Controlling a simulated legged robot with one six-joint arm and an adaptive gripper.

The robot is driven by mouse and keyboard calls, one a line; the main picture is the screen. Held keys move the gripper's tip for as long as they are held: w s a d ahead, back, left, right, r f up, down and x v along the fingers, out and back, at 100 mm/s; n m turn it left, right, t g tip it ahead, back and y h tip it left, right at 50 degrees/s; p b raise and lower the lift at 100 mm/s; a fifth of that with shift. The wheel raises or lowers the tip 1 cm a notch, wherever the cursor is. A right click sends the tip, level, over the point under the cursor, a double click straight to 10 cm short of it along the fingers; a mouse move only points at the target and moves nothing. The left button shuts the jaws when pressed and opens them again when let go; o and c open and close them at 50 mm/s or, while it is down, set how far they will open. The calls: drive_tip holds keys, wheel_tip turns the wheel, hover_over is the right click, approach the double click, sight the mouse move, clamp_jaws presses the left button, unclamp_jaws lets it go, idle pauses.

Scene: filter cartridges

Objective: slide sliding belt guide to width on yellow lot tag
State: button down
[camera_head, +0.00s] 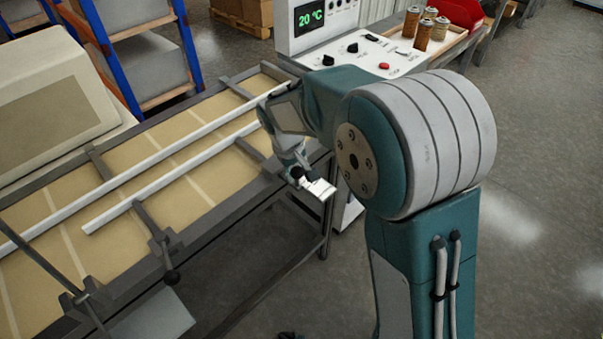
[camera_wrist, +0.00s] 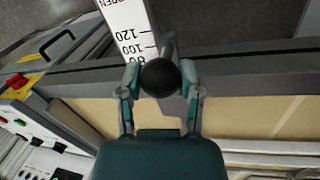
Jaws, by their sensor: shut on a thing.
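The sliding belt guide is the near white rail (camera_head: 170,180) lying lengthwise over the tan belt, with dark cross rods. My gripper (camera_head: 298,176) is at the belt's near side edge, toward the far end. In the wrist view, my gripper (camera_wrist: 160,82) is shut on a round black knob (camera_wrist: 160,77), with a finger on each side. The scale plate also shows in the head view (camera_head: 320,189). I cannot make out a lot tag; a small yellow patch (camera_wrist: 28,56) shows no readable writing.
A parallel white rail (camera_head: 130,172) lies across the belt. Another black knob (camera_head: 171,277) sticks out nearer me. A console (camera_head: 365,50) showing 20 °C stands beyond, with several orange-brown cartridges (camera_head: 423,35) and a red bin (camera_head: 459,12). Floor at right is clear.

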drive_tip(key=shift+c, duration=2.4)
unclamp_jaws()
drive_tip(key=shift+o, duration=1.1)
drive_tip(key=shift+w+a, duration=0.1)
drive_tip(key=shift+a, duration=0.2)
drive_tip(key=shift+r, duration=0.2)
wheel_tip(320, 180, up, 11)
drive_tip(key=s+a, duration=0.1)
drive_tip(key=a, duration=0.1)
drive_tip(key=shift+s, duration=0.1)
